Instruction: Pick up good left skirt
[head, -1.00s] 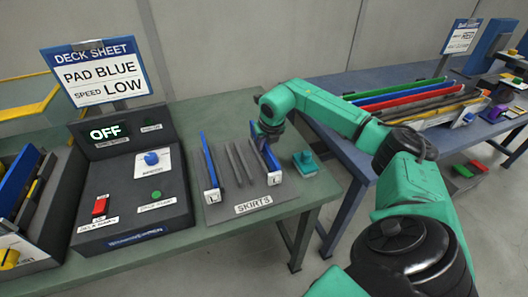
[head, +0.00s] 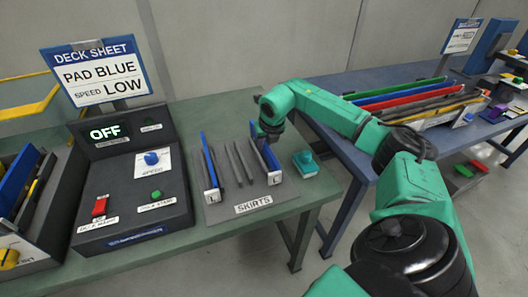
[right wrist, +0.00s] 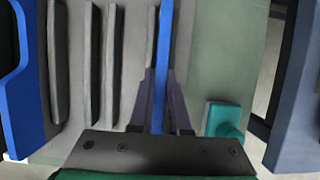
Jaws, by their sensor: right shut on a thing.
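A tray labelled SKIRTS (head: 226,204) lies on the green table. A blue skirt with a white L tag (head: 209,165) stands at its left side, and another blue skirt with an L tag (head: 271,163) stands at its right side. My right gripper (head: 268,134) is at the top of the right-hand skirt. In the right wrist view its fingers (right wrist: 164,88) are shut on this skirt, a straight blue strip (right wrist: 166,35). A blue piece (right wrist: 13,65) with an uneven edge shows at that view's left side. My left gripper is not in view.
Grey dividers (head: 238,163) stand between the two skirts. A teal block (head: 305,162) sits right of the tray. The control panel (head: 130,195) reads OFF, and its sheet (head: 98,76) reads PAD BLUE, SPEED LOW. A blue table (head: 345,150) holds coloured strips.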

